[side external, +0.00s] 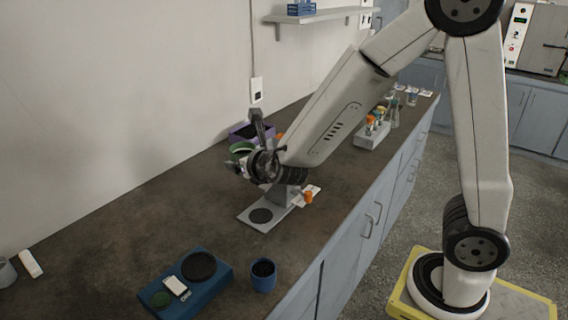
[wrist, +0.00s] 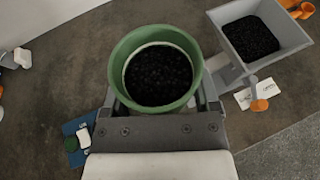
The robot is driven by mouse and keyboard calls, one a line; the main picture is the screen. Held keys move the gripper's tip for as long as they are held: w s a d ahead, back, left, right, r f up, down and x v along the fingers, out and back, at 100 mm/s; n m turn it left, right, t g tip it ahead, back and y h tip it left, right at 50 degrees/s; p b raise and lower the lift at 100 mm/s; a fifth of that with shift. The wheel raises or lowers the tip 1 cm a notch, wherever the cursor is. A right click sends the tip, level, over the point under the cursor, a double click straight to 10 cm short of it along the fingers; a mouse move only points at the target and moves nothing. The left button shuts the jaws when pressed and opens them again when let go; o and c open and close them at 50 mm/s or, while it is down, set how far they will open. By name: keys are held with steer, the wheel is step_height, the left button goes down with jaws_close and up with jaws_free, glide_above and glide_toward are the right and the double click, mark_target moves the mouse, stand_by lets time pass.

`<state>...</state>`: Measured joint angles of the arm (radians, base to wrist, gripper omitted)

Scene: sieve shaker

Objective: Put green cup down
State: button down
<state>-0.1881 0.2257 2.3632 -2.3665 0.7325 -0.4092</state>
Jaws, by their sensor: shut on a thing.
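The green cup (wrist: 157,110) is between the two fingers of my gripper (wrist: 158,88) in the wrist view. My gripper is shut on it. The cup is open at the top and holds black granules. In the side view the green cup (side external: 242,147) shows only in part beside my gripper (side external: 244,160), above the bench near the wall. My wrist hides much of it there. The cup's base is hidden, so I cannot tell how high it is above the bench.
A grey square hopper (wrist: 262,40) with black granules is right of the cup. A grey device with a black round pad (side external: 261,215) stands below my gripper. A blue scale (side external: 212,292) and a blue cup (side external: 263,277) are nearer. A purple bin (side external: 238,135) is behind.

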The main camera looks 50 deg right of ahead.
steer(key=shift+w+d+r+n+y, duration=0.1)
steer(key=shift+r+n+y, duration=0.2)
steer(key=shift+r, duration=0.8)
step_height(320, 180, down, 12)
steer(key=s+a+m+h, duration=0.1)
steer(key=shift+s+a+f, duration=0.2)
steer(key=shift+s+a, duration=0.1)
steer(key=shift+s, duration=0.1)
steer(key=w+f, duration=0.3)
steer(key=w, duration=0.1)
steer(key=w+f, duration=0.2)
steer(key=w, duration=0.2)
steer(key=w+f, duration=0.3)
steer(key=w, duration=0.1)
steer(key=shift+w+a+f, duration=0.15)
steer(key=shift+w+f, duration=0.15)
steer(key=shift+w, duration=0.1)
steer(key=shift+w+f, duration=0.35)
